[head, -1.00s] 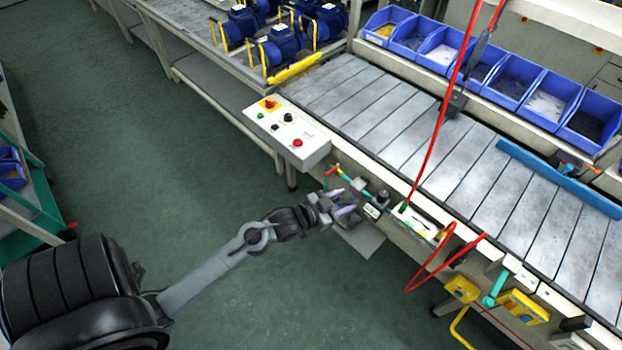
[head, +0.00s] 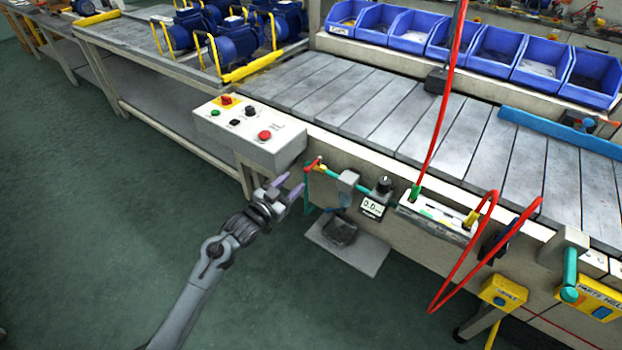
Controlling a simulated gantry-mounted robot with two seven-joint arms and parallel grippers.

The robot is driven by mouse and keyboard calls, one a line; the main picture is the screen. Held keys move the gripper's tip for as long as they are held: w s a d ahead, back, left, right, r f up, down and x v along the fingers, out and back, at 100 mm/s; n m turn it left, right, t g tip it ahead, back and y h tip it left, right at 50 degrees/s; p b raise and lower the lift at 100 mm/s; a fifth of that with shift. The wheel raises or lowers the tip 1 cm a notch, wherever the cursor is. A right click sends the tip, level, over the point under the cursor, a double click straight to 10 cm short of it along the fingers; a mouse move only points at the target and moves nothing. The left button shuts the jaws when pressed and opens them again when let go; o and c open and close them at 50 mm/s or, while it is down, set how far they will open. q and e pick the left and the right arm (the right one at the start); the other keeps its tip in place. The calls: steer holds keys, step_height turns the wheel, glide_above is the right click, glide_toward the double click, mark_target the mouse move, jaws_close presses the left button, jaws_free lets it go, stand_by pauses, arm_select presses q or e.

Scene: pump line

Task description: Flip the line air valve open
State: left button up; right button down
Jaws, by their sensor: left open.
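The line air valve shows as a small red lever (head: 312,164) on the teal air pipe (head: 331,175), at the conveyor's side panel just right of the control box. The lever slants across the pipe's left end. A pressure display (head: 372,208) on the line appears to read 0.0. My left gripper (head: 289,186) is open and empty, to the left of and slightly below the valve in the picture. Its two purple-grey fingers point up and right and appear apart from the lever. My right gripper is not in view.
A control box (head: 262,146) with buttons sits above the left gripper. A filter bowl (head: 348,182) and black regulator knob (head: 384,184) stand right of the valve. A red hose (head: 437,120) hangs farther right. The green floor (head: 120,240) at left is clear.

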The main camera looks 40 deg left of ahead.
mark_target(310, 167)
arm_select(q)
steer(key=w+b, duration=0.1)
steer(key=w, duration=0.2)
steer(key=w+b, duration=0.2)
steer(key=w, duration=0.1)
steer(key=w+b, duration=0.2)
steer(key=w, duration=0.1)
steer(key=shift+w+a+f, duration=0.25)
steer(key=shift+w, duration=0.1)
steer(key=shift+w+r, duration=0.1)
steer(key=shift+w, duration=0.6)
steer(key=shift+c, duration=0.4)
jaws_close()
